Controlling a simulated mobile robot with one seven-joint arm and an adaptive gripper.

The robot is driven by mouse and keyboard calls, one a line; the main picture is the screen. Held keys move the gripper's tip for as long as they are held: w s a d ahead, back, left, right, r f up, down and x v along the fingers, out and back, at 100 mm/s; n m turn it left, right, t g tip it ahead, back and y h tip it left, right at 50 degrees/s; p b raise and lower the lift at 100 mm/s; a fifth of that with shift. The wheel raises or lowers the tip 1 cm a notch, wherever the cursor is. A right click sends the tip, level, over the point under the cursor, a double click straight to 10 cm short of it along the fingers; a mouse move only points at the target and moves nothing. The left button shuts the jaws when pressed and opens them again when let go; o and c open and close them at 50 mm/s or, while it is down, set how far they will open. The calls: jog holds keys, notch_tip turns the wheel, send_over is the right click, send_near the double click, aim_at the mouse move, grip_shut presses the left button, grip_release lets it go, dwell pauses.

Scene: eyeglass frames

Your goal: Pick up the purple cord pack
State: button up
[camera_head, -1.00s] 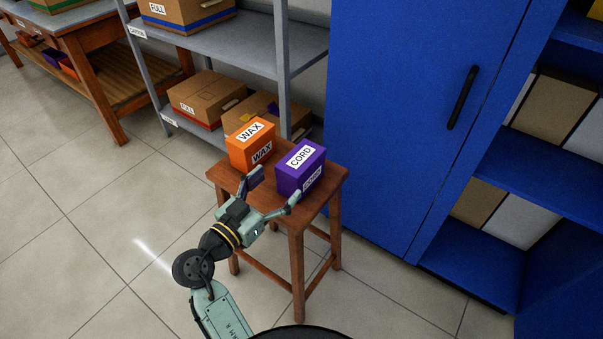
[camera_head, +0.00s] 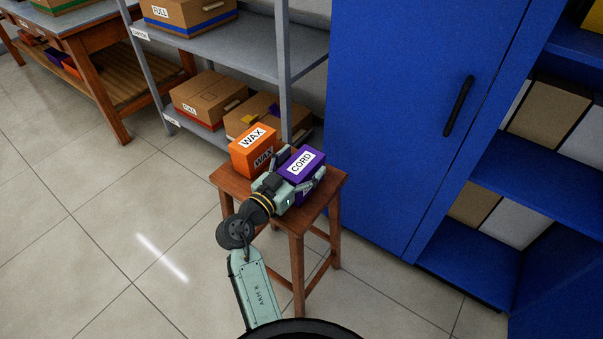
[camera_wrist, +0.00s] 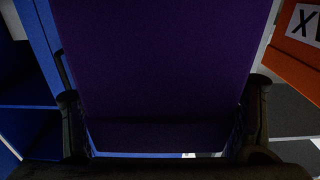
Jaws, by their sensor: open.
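The purple cord pack (camera_head: 303,160) stands on the wooden stool (camera_head: 232,181), with a white CORD label on top. My gripper (camera_head: 302,166) is open around the pack, one finger on its left side by the orange pack and one on its right. In the wrist view the purple pack (camera_wrist: 160,70) fills the middle, between the two dark fingers (camera_wrist: 160,118). I cannot tell whether the fingers touch it. The gripper hides much of the pack's front face.
An orange WAX pack (camera_head: 254,150) stands on the stool just left of the purple pack, with a narrow gap. A grey shelf (camera_head: 225,50) with cardboard boxes is behind. A blue cabinet (camera_head: 400,120) stands to the right. Open tiled floor lies at left.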

jog(key=shift+c, duration=0.4)
jog(key=c, duration=1.2)
jog(key=shift+r, duration=0.15)
